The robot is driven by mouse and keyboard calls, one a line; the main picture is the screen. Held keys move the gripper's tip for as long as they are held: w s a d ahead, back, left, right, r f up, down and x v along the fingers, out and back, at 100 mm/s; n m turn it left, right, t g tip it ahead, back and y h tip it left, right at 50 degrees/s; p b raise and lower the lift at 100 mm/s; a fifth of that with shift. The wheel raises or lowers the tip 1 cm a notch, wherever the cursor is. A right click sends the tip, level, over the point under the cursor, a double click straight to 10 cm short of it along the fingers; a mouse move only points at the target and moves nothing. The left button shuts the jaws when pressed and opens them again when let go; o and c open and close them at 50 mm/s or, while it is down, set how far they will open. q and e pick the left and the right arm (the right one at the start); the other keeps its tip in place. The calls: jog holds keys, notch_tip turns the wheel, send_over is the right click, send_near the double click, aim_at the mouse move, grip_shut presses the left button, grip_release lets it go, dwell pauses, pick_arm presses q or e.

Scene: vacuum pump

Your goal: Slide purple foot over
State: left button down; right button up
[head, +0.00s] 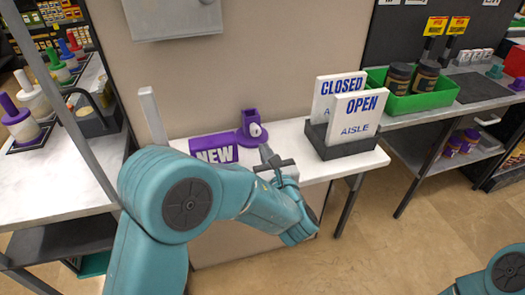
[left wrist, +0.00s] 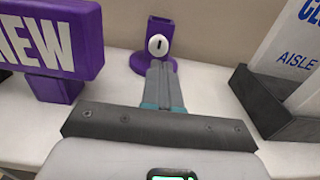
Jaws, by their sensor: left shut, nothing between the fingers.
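The purple foot (head: 252,127) stands upright on the white shelf, against the wall. It has a round base, a square upright socket and a white knob with a dark slot; it also shows in the left wrist view (left wrist: 158,30). My left gripper (head: 266,152) is shut and empty, pointing at the foot from the front. In the left wrist view its fingertips (left wrist: 161,66) overlap the front of the round base; I cannot tell whether they touch it. Only a teal part of my right arm shows at the lower right of the head view; its gripper is out of view.
A dark holder (head: 345,148) with CLOSED and OPEN signs stands to the right. Bare white shelf (left wrist: 205,95) lies between foot and holder. The wall is close behind.

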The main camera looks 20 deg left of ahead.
pick_arm(q)
jog(key=b+v, duration=0.1)
jog(key=v, duration=0.8)
jog(key=shift+s+d, duration=0.25)
jog(key=shift+s, duration=0.05)
jog(key=shift+d, duration=0.1)
